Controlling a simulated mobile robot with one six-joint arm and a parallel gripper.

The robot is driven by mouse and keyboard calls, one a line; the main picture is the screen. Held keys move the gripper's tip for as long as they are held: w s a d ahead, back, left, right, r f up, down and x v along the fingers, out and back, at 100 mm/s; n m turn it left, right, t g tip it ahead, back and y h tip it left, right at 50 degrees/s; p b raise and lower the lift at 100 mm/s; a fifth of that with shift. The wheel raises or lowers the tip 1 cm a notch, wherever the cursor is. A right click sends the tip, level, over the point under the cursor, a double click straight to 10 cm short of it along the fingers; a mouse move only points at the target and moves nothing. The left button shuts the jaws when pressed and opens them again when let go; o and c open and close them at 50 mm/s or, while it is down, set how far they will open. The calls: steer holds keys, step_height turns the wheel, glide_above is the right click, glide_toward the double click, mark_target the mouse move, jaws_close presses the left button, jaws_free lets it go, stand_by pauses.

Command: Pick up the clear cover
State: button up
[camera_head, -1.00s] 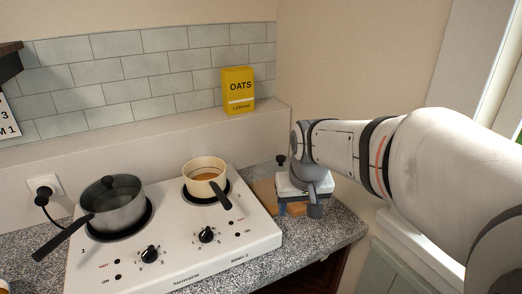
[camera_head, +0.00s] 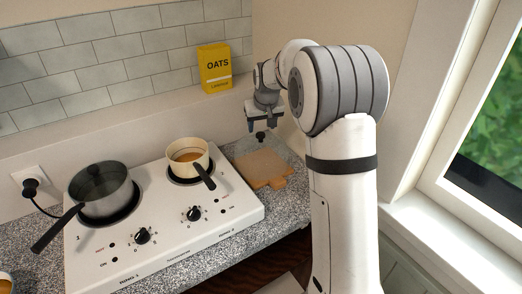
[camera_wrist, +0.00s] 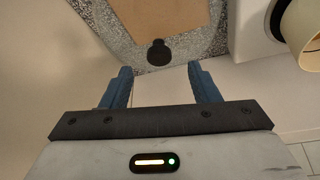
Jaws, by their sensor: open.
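The clear cover (camera_head: 261,138) is see-through and hard to make out apart from its black knob. It stands over a tan wooden board (camera_head: 264,169) on the speckled counter, right of the hob. In the wrist view the knob of the cover (camera_wrist: 158,53) shows just beyond the fingertips, roughly centred between them, with the board (camera_wrist: 160,16) behind it. My gripper (camera_head: 266,122) is open and empty, just above and behind the knob in the head view. Its two blue fingers (camera_wrist: 160,70) are apart and do not appear to touch the knob.
A yellow oats box (camera_head: 215,68) stands on the ledge behind. The window (camera_head: 490,130) is at right.

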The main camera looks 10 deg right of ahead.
mark_target(261, 134)
steer(key=p+x, duration=0.1)
steer(key=x, duration=0.3)
steer(key=shift+w+f, duration=0.1)
steer(key=shift+f, duration=0.15)
jaws_close()
stand_by(0.4)
